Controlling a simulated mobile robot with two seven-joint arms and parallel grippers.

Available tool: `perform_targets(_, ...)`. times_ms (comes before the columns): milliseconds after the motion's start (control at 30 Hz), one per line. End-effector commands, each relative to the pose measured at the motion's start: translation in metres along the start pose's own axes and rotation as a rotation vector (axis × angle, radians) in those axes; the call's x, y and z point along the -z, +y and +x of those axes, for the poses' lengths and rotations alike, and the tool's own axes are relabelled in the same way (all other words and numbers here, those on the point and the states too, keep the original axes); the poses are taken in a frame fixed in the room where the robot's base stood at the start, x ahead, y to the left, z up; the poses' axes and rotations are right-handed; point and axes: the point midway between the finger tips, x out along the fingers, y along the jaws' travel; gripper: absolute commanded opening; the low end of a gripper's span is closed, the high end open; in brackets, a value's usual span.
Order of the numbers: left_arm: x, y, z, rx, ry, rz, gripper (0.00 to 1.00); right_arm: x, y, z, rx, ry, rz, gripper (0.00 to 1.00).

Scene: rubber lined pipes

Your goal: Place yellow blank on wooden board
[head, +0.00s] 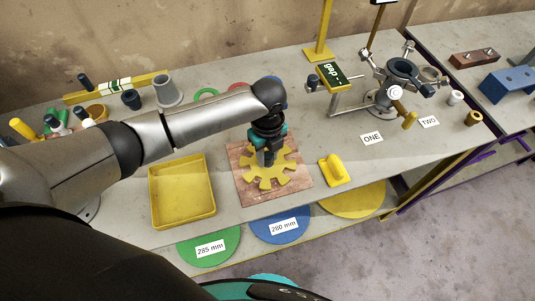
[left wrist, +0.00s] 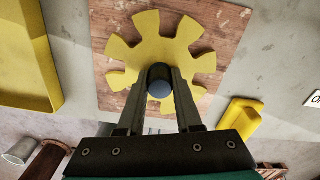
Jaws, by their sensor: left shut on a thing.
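The yellow blank (head: 277,174) is a flat, gear-shaped piece with wide teeth, and a dark round post stands at its middle. It lies over the wooden board (head: 297,197), within its edges in the head view; I cannot tell whether it rests on the board or hovers just above it. The blank (left wrist: 190,50) and the board (left wrist: 232,20) also show in the left wrist view. My left gripper (head: 267,160) points down and is shut on the post; its fingers (left wrist: 160,82) flank it in the left wrist view. My right gripper is not in view.
A yellow tray (head: 182,222) lies left of the board, and a yellow handled block (head: 332,170) is close on its right. A clamp fixture (head: 385,95) stands at back right beside the ONE card (head: 371,139). Green (head: 205,247) and blue (head: 281,230) discs lie below the front edge.

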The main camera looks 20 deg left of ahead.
Motion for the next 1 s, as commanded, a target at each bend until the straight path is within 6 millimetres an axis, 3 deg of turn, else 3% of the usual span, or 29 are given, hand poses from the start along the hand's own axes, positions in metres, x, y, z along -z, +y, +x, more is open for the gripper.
perform_targets(167, 0.0, -0.001, 0.002, 0.003, 0.0, 0.0, 0.0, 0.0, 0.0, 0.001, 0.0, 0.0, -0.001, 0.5)
perform_targets(200, 0.0, 0.0, 0.003, 0.001, 0.0, 0.0, 0.38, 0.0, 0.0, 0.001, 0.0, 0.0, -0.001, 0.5)
perform_targets(433, 0.0, 0.0, 0.002, 0.001, 0.0, 0.0, 0.64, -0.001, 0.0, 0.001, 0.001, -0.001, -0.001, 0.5)
perform_targets(767, 0.0, -0.001, -0.003, 0.002, 0.0, -0.001, 0.64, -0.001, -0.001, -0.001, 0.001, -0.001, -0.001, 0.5)
perform_targets(1000, -0.001, -0.002, -0.047, 0.005, -0.001, 0.0, 0.64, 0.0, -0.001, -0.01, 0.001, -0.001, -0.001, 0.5)
